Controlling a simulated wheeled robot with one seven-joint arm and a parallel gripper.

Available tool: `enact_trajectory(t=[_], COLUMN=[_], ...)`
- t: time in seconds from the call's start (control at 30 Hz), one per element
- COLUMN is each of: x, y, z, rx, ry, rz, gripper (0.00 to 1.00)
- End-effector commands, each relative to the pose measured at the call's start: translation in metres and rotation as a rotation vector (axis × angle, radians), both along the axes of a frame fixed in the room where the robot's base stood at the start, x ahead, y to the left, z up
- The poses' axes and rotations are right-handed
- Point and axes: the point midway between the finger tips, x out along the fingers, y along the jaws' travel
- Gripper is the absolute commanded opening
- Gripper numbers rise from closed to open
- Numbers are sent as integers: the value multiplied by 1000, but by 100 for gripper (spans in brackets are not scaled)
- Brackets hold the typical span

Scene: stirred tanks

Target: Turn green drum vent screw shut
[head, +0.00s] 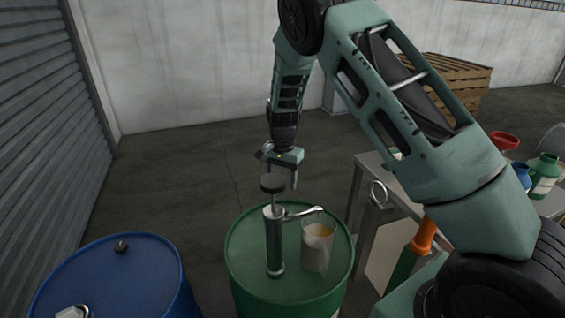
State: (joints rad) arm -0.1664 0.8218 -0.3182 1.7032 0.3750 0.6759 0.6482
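The green drum (240,262) stands upright at the lower middle of the head view. A metal hand pump (274,245) with a black knob (272,183) and a side spout rises from its top. A clear beaker (317,252) with pale contents stands on the lid, right of the pump. I cannot make out the vent screw; the pump or beaker may hide it. My gripper (283,175) points down above the far part of the drum, behind the pump knob. One finger shows to the right of the knob; the other is not clearly visible, so its opening is unclear.
A table (385,165) at right bears a red funnel (504,140) and a blue and a green-and-white container (544,174). Wooden pallets (455,85) stand behind.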

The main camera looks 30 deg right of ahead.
Motion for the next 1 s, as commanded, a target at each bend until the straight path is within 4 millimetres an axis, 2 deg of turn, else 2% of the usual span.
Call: enact_trajectory(t=[0.03,0.2,0.4,1.0], x=[1,0,0,0], y=[1,0,0,0], z=[12,43,62,64], rx=[0,0,1,0], ry=[-4,-4,-1,0], rz=[1,-1,-1,-1], gripper=[55,55,55,55])
